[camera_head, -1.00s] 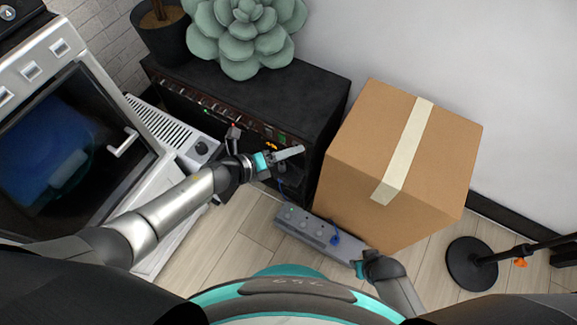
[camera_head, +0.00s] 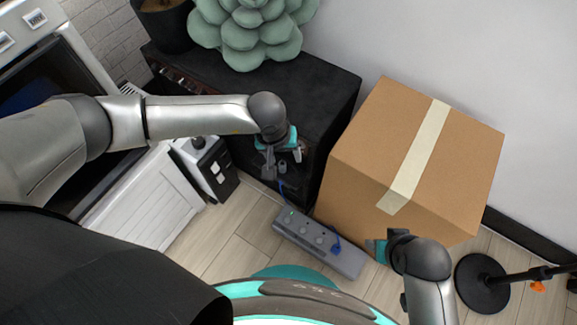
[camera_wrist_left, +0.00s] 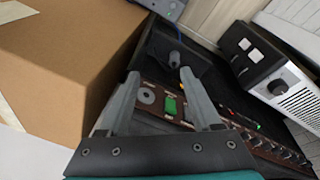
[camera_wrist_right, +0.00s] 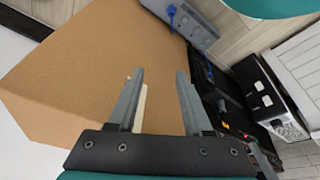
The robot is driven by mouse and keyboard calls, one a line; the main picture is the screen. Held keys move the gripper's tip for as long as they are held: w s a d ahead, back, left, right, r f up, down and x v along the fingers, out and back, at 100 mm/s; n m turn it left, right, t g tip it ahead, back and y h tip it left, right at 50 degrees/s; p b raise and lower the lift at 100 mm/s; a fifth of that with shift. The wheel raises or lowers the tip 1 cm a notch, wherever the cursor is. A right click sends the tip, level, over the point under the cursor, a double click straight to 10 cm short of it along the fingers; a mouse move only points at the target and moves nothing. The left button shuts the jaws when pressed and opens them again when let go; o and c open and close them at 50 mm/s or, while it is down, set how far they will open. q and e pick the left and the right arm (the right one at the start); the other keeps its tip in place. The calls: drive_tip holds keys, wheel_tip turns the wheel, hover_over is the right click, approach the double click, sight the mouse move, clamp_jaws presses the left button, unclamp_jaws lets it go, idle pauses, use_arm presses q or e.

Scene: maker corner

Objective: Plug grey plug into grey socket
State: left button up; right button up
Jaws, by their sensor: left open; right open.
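My left gripper (camera_head: 282,160) is open and empty in front of the black amplifier (camera_head: 318,95); its fingers also show in the left wrist view (camera_wrist_left: 160,74). In that view a small grey cylinder, probably the grey plug (camera_wrist_left: 175,59), sits on a dark ledge just beyond the fingertips, apart from them. A round grey disc with a dark centre, probably the grey socket (camera_wrist_left: 147,96), is on the brown panel between the fingers, beside a green part (camera_wrist_left: 170,105). My right gripper (camera_wrist_right: 160,74) is open and empty beside the cardboard box; its fingers are mostly hidden in the head view.
A grey power strip (camera_head: 290,229) with a blue plug (camera_head: 336,247) lies on the floor. A blue cord runs up toward the amplifier. The cardboard box (camera_head: 375,135) stands right of the amplifier. A white-and-black unit (camera_head: 207,170) is on the left, a round stand base (camera_head: 482,283) on the right.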

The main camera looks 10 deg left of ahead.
sight(282, 166)
use_arm(q)
drive_tip(key=shift+w+a+r+m+t+y, duration=0.25)
drive_tip(key=shift+w+a+m+y, duration=0.1)
drive_tip(key=shift+w+a+m, duration=0.15)
drive_tip(key=shift+w+a+r+m+t+y, duration=0.1)
drive_tip(key=shift+w+a+m+t+y, duration=0.15)
drive_tip(key=shift+w+a+m+y, duration=0.25)
use_arm(e)
drive_tip(key=shift+d+r, duration=0.15)
drive_tip(key=shift+r, duration=0.45)
use_arm(q)
drive_tip(key=shift+s, duration=0.2)
